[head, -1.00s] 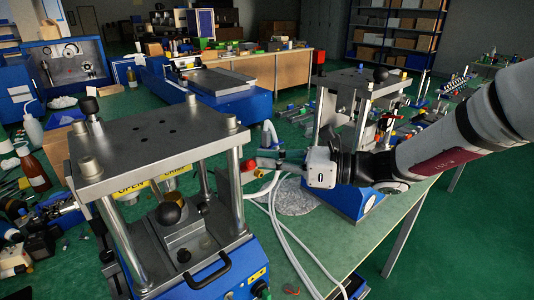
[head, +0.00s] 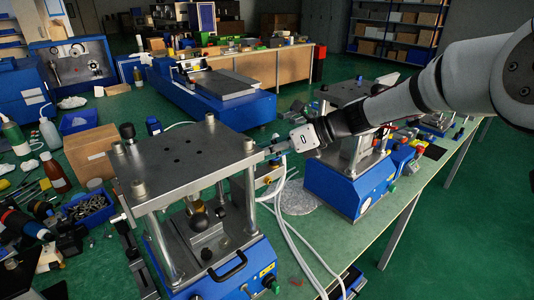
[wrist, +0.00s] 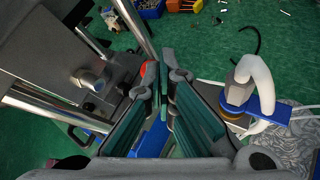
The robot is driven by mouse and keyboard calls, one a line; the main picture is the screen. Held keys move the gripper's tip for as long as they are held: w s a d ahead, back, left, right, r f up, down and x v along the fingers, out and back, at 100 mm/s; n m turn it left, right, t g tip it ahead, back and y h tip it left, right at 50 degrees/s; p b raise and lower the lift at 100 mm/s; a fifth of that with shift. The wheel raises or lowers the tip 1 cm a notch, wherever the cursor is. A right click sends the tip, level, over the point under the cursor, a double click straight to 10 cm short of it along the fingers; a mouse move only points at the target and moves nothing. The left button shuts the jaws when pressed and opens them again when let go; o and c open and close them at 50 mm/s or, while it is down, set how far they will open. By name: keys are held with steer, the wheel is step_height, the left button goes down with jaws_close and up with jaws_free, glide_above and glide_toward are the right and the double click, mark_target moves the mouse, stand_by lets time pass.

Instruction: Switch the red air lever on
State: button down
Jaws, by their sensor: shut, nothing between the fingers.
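A small red part (wrist: 149,72), which looks like the air lever, shows in the wrist view just left of my fingertips. It is partly hidden by the left finger, so I cannot tell its position or whether it is touched. My gripper (wrist: 163,70) is shut and empty, its fingers pointing past the press's side. In the head view my gripper (head: 268,151) is at the right edge of the near press's top plate (head: 182,152). The lever is not clear in the head view.
A white hose (wrist: 258,76) with a blue fitting curves up right of my fingers. White hoses (head: 290,235) run along the green bench. Steel press posts (wrist: 136,24) stand left of my fingers. A second blue press (head: 340,185) stands behind right.

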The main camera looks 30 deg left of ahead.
steer(key=shift+r+p, duration=0.4)
steer(key=shift+r, duration=0.4)
steer(key=v, duration=1.4)
steer(key=shift+p, duration=0.45)
